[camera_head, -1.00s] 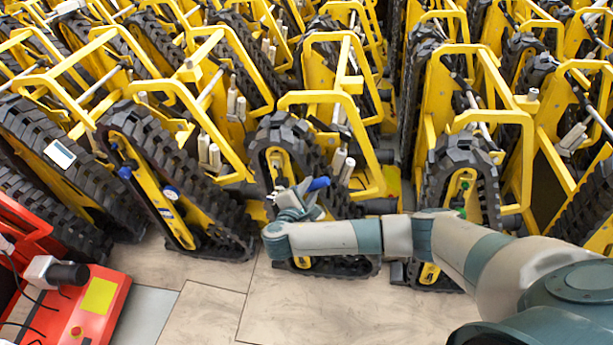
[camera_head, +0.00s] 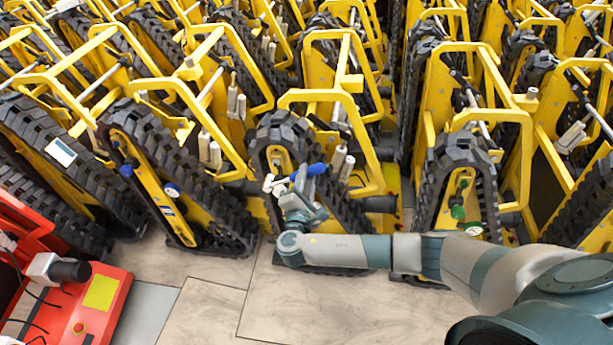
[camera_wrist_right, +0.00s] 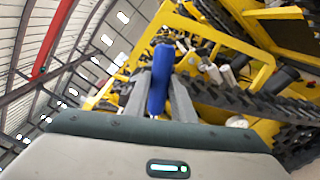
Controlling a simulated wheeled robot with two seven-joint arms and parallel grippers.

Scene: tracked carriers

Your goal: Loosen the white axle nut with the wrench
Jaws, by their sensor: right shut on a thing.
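My right gripper (camera_head: 301,178) is in front of the middle carrier's track in the head view. It is shut on the blue handle of the wrench (camera_head: 312,170). In the right wrist view the blue wrench handle (camera_wrist_right: 160,78) stands between the two grey fingers of the gripper (camera_wrist_right: 160,95). A small white piece (camera_head: 268,183) shows just left of the handle, against the yellow track frame. I cannot tell whether it is the axle nut or part of the wrench, nor whether they touch. My left gripper is not in view.
Yellow carriers with black tracks stand in close rows; the middle track (camera_head: 285,130) is right behind my gripper. A carrier with a green knob (camera_head: 457,212) stands to the right. A red machine (camera_head: 95,305) is at lower left. The tiled floor (camera_head: 215,310) in front is clear.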

